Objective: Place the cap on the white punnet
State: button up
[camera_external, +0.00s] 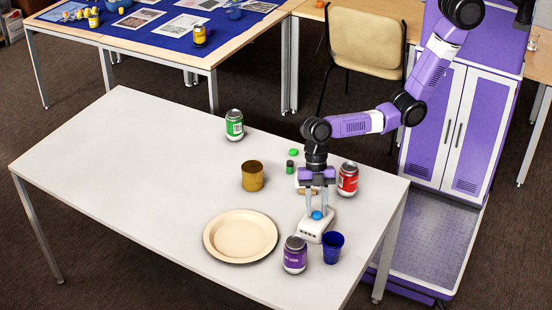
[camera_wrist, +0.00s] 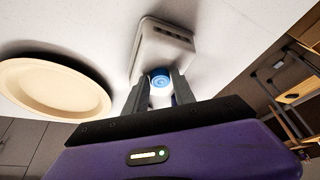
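The white punnet (camera_external: 312,231) is a small white box near the table's front right; it also shows in the wrist view (camera_wrist: 165,50), with dark slots along one side. The blue round cap (camera_external: 317,215) is between the fingertips of my gripper (camera_external: 317,209), over the punnet. In the wrist view the cap (camera_wrist: 160,79) has a finger close against each side, so my gripper (camera_wrist: 160,84) looks shut on it. I cannot tell whether the cap touches the punnet. The fingers hide part of the punnet.
A dark blue cup (camera_external: 333,246) and a purple can (camera_external: 295,255) stand close in front of the punnet. A cream plate (camera_external: 240,253) lies left. A red can (camera_external: 348,179) is behind right; a brass-coloured cup (camera_external: 252,176) and green can (camera_external: 234,125) stand farther back. The table's left is clear.

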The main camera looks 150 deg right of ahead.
jog(key=shift+o, duration=0.9)
